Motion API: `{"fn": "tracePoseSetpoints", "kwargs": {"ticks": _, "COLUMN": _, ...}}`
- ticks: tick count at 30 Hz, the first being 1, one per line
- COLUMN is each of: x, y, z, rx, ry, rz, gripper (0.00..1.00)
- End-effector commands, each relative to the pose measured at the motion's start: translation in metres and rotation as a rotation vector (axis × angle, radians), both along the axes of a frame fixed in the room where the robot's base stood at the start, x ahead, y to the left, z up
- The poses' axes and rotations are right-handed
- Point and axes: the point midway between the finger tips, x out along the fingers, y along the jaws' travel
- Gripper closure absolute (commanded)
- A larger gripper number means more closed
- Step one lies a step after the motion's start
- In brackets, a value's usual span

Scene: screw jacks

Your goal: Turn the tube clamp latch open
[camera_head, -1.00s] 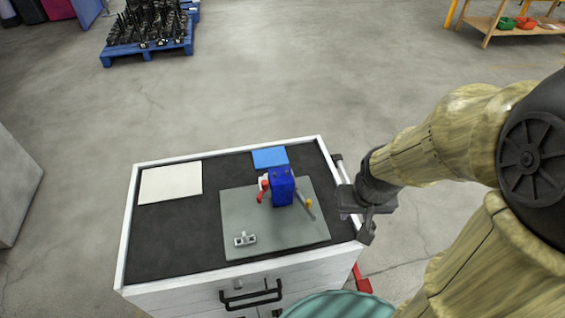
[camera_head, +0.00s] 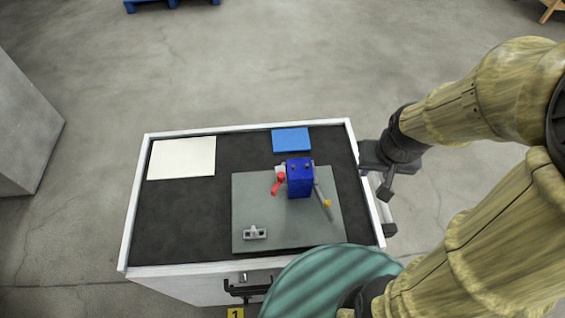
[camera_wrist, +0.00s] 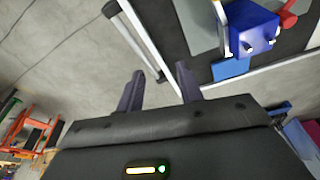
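A blue block-shaped device (camera_head: 300,178) stands on a grey plate (camera_head: 262,205) on the cart top. A red-handled lever (camera_head: 277,184) is on its left side. A grey lever with a yellow tip (camera_head: 324,198) slants down on its right. I cannot tell which lever is the tube clamp latch. The wrist view shows the blue device (camera_wrist: 252,28) at the top right, with the red handle (camera_wrist: 288,17) beside it. My gripper (camera_head: 387,188) is beyond the cart's right edge, apart from the device. In the wrist view my gripper (camera_wrist: 160,86) is open and empty.
The cart has a raised white rim (camera_head: 134,215). A white sheet (camera_head: 182,158) and a blue pad (camera_head: 291,140) lie at its back. A small metal bracket (camera_head: 255,233) sits at the plate's front left. A grey box (camera_head: 25,130) stands on the floor at left.

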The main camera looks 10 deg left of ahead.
Motion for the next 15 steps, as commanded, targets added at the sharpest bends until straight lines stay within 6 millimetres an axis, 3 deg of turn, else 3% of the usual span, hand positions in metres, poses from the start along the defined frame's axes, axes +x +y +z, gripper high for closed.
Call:
{"fn": "tracePoseSetpoints", "kwargs": {"ticks": 10, "x": 0.001, "y": 0.001, "z": 0.002, "rx": -0.007, "ry": 0.01, "rz": 0.026, "gripper": 0.59}}
{"fn": "tracePoseSetpoints", "kwargs": {"ticks": 15, "x": 0.005, "y": 0.01, "z": 0.008, "rx": -0.051, "ry": 0.084, "rz": 0.226, "gripper": 0.59}}
